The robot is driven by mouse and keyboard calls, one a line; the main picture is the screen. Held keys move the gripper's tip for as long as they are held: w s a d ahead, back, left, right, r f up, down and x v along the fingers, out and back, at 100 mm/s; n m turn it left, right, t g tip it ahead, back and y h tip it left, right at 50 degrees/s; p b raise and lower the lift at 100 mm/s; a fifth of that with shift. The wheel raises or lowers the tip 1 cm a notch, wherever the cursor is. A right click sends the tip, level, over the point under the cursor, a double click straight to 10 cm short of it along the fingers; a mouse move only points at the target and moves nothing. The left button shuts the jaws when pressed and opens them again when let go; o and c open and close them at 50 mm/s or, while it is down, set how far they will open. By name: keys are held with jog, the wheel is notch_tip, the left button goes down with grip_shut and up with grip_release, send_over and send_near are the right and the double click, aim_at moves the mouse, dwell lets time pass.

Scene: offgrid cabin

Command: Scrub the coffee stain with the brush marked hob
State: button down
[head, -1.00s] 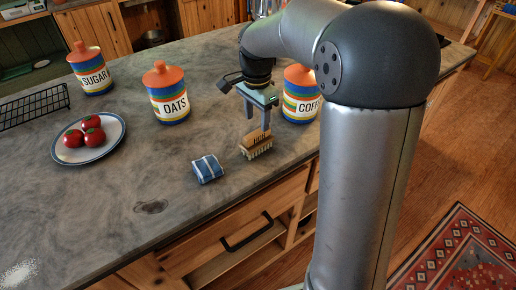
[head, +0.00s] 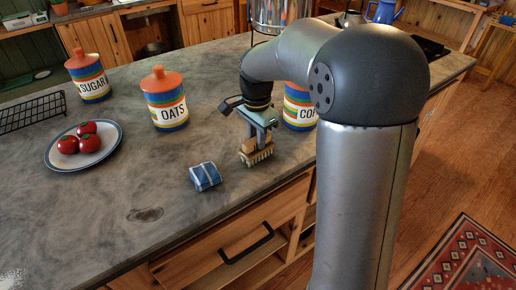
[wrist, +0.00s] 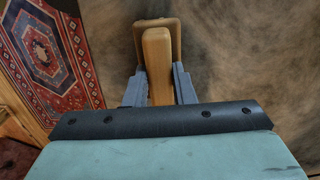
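A wooden brush (head: 257,157) with pale bristles stands bristles down on the grey counter, right of the blue cloth. Its marking cannot be read. My gripper (head: 260,138) is down at the brush. In the wrist view the wooden handle (wrist: 158,65) runs between my two fingers (wrist: 158,88), which lie close against both its sides with no clear gap. A dark brown stain (head: 146,214) marks the counter near the front edge, left of the cloth. A separate whitish patch (head: 12,274) lies at the near left corner.
A checked blue cloth (head: 205,177) lies beside the brush. Behind are the OATS jar (head: 164,98), SUGAR jar (head: 88,75) and a partly hidden COFFEE jar (head: 299,106). A plate (head: 112,147) holds red fruit; a black rack (head: 30,112) is at left. Counter around the stain is clear.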

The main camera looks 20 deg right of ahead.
jog(key=shift+r+p, duration=2.3)
jog(key=shift+r, duration=0.7)
